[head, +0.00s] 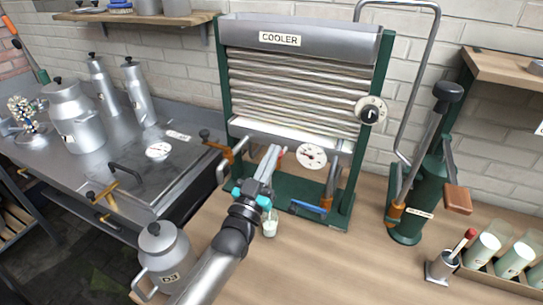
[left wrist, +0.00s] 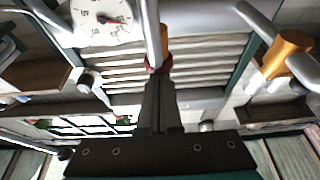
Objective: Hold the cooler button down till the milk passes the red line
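The cooler (head: 300,38), a green frame with a ribbed metal panel and a trough, stands against the wall. My left gripper (head: 273,152) reaches up to the trough's front; its fingers look closed together. In the left wrist view the fingertips (left wrist: 158,82) point at a small red part (left wrist: 158,64), which shows beside them in the head view (head: 282,153). I cannot tell whether they touch it or whether it is pressed in. A small glass of white milk (head: 270,226) stands on the counter beside my left wrist, partly hidden. I cannot make out a red line on it. My right gripper is out of view.
A round dial (head: 312,157) hangs at the trough. A can marked D3 (head: 164,254) stands near my left forearm. A green lever device (head: 420,195) and a bottle rack (head: 500,272) are right. The front middle counter is clear.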

